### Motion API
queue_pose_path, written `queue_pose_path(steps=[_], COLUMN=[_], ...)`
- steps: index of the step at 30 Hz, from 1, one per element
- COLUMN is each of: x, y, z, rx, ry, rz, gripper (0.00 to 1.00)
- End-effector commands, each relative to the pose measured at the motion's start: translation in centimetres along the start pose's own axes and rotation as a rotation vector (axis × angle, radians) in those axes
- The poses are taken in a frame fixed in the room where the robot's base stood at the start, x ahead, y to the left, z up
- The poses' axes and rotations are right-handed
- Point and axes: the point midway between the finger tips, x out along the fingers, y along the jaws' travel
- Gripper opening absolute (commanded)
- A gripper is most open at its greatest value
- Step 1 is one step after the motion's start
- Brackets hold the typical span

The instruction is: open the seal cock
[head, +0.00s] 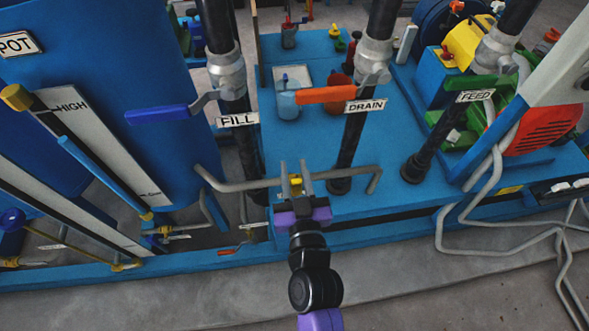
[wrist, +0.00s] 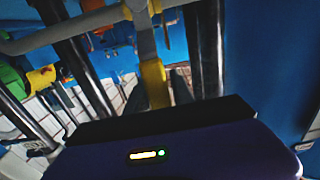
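No label reading "seal" is legible. A small yellow handle (head: 295,181) shows at the grey horizontal pipe (head: 245,185), between the fingers of my gripper (head: 294,172); I take it to be the seal cock. In the wrist view the yellow handle (wrist: 154,84) hangs below a grey stem, with the dark fingertips of my gripper (wrist: 158,92) on either side. Gaps seem to show between fingers and handle, so the gripper looks open around it. The gripper body hides the handle's lower end in the wrist view.
Labelled levers stand behind: blue FILL (head: 157,115), orange DRAIN (head: 325,95) and green FEED (head: 480,84). A big blue tank (head: 130,110) with gauge tubes is at left. A small orange lever (head: 228,252) is low down. The grey floor (head: 400,260) in front is clear.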

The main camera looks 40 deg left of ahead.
Motion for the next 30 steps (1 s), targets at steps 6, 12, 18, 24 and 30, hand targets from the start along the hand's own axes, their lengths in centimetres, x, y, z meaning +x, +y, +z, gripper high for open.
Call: queue_pose_path(steps=[6,12,18,24,30], x=[-0.02,-0.02,-0.03,-0.03,-0.03], y=[0.01,0.0,0.0,0.01,0.01], z=[0.0,-0.01,0.0,0.0,-0.01], rx=[0.0,0.0,0.0,0.0,0.0], ry=[0.0,0.0,0.0,0.0,0.0], rz=[0.0,0.0,0.0,0.0,0.0], gripper=[0.0,0.0,0.0,0.0,0.0])
